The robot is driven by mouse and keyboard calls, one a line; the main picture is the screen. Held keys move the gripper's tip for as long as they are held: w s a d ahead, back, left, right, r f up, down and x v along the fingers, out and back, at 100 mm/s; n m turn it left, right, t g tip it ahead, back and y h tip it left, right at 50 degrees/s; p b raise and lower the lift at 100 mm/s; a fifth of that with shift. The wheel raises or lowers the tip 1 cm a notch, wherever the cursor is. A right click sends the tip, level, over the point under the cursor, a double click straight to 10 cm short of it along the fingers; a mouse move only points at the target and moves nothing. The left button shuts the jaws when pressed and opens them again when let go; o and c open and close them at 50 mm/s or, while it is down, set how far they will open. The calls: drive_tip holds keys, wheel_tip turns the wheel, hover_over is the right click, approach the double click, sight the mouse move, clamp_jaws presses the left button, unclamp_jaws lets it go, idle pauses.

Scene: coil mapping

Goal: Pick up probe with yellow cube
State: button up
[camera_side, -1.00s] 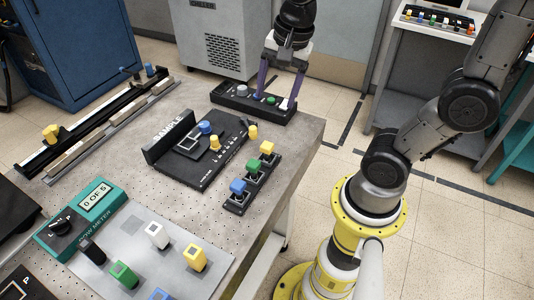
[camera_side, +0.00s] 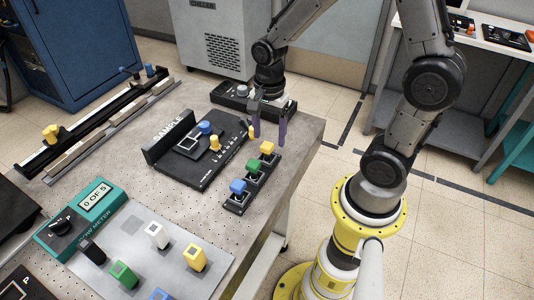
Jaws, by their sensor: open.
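A probe with a yellow cube (camera_side: 267,147) on top stands at the far end of a short black rack (camera_side: 246,191). Probes with a green cube (camera_side: 253,165) and a blue cube (camera_side: 238,186) stand in the same rack, nearer the camera. My gripper (camera_side: 269,134) points down with its purple fingers apart. It appears just above and behind the yellow cube, with nothing between the fingers. Whether the fingertips are level with the cube is hard to tell.
A black sample board (camera_side: 190,180) with a blue knob and yellow pieces lies left of the rack. A black box (camera_side: 232,95) sits behind my gripper. A yellow block (camera_side: 195,258) and other coloured blocks stand on a grey sheet in front. The table's right edge is close to the rack.

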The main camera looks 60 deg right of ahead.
sight(267, 145)
drive_tip(key=shift+w+f, duration=0.15)
drive_tip(key=shift+f, duration=1.15)
drive_tip(key=shift+w+f, duration=0.15)
drive_tip(key=shift+f, duration=1.15)
clamp_jaws()
